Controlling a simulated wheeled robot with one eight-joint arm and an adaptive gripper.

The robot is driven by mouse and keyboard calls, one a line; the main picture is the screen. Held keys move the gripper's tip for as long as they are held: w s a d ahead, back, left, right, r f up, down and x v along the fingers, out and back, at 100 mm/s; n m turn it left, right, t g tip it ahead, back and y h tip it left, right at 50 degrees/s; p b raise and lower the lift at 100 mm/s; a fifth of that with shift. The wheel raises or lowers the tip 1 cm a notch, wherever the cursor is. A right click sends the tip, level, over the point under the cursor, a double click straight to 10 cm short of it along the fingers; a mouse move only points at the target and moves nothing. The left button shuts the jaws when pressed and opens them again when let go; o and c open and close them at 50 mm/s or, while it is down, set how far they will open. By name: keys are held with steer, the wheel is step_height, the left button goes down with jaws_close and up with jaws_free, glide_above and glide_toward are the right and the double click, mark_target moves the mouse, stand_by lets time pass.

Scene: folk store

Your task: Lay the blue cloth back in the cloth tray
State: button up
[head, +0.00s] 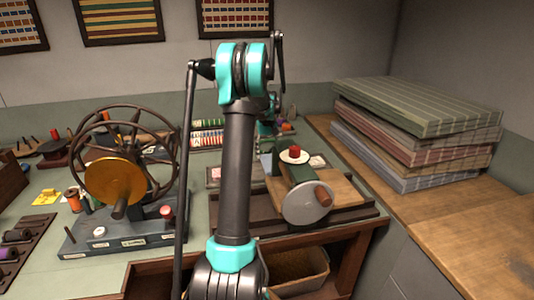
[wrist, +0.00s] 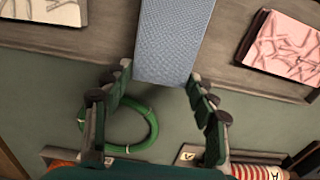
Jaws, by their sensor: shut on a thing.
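The blue cloth (wrist: 173,42) is a flat, woven-looking light blue piece at the top middle of the wrist view. My gripper (wrist: 159,74) is shut on its near edge, with one dark green finger at each side. A grey-brown tray (wrist: 108,46) lies beyond and below the cloth. A white patterned cloth (wrist: 42,10) lies in it at left and a pink patterned cloth (wrist: 284,45) at right. The blue cloth shows between these two; I cannot tell whether it touches the tray.
A green ring (wrist: 152,120) lies on the bench under my fingers. A red-striped spool (wrist: 258,172) is at the near edge. In the head view, a wheeled machine (head: 120,235) stands left, a machine with a grey disc (head: 307,203) right, and folded fabrics (head: 415,110) farther right.

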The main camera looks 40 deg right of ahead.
steer(key=shift+f, duration=0.45)
steer(key=o, duration=1.2)
steer(key=shift+o, duration=0.2)
step_height(320, 180, up, 13)
